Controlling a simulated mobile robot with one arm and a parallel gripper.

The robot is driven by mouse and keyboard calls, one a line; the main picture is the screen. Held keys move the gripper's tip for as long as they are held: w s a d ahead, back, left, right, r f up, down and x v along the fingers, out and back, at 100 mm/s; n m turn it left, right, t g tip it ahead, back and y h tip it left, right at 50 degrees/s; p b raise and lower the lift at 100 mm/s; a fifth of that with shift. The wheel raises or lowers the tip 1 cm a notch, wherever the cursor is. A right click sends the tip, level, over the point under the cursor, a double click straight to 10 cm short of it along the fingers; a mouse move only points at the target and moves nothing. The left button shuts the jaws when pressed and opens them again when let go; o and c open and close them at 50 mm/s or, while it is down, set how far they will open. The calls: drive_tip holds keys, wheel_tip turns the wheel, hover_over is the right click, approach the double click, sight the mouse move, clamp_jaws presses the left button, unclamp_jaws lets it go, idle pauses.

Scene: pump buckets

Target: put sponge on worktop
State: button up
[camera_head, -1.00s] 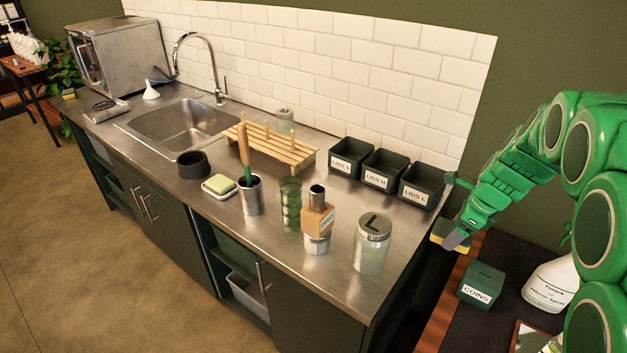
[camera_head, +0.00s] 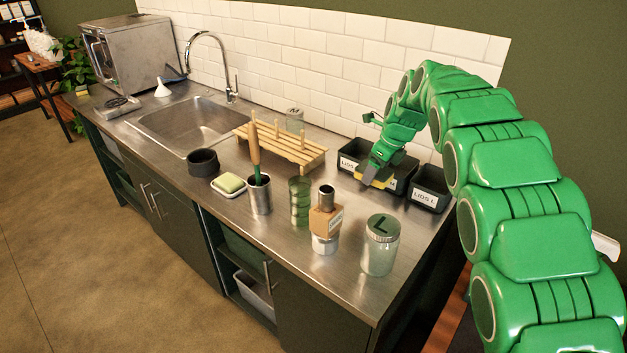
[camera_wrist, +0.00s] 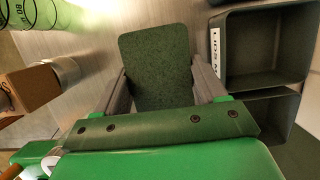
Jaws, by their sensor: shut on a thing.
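The sponge (camera_wrist: 158,66) is between my gripper's fingers. In the wrist view its dark green scouring face shows; in the head view a bit of its yellow side (camera_head: 376,178) shows under the fingers. My gripper (camera_head: 378,180) is shut on it, in front of the middle lid bin. The steel worktop (camera_head: 345,215) lies below and in front of it. I cannot tell whether the sponge touches the worktop.
Black lid bins (camera_head: 430,188) stand by the tiled wall, close beside my gripper. A wooden rack (camera_head: 285,146) is to the left.

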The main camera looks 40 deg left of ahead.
sight(358, 201)
drive_tip(key=a, duration=0.2)
drive_tip(key=shift+s+a+r, duration=0.2)
drive_tip(key=shift+s+a, duration=0.1)
drive_tip(key=shift+s, duration=0.1)
drive_tip(key=shift+f, duration=4.95)
drive_tip(key=shift+f, duration=0.1)
drive_tip(key=o, duration=1)
drive_tip(key=v, duration=1.2)
drive_tip(key=shift+a, duration=0.1)
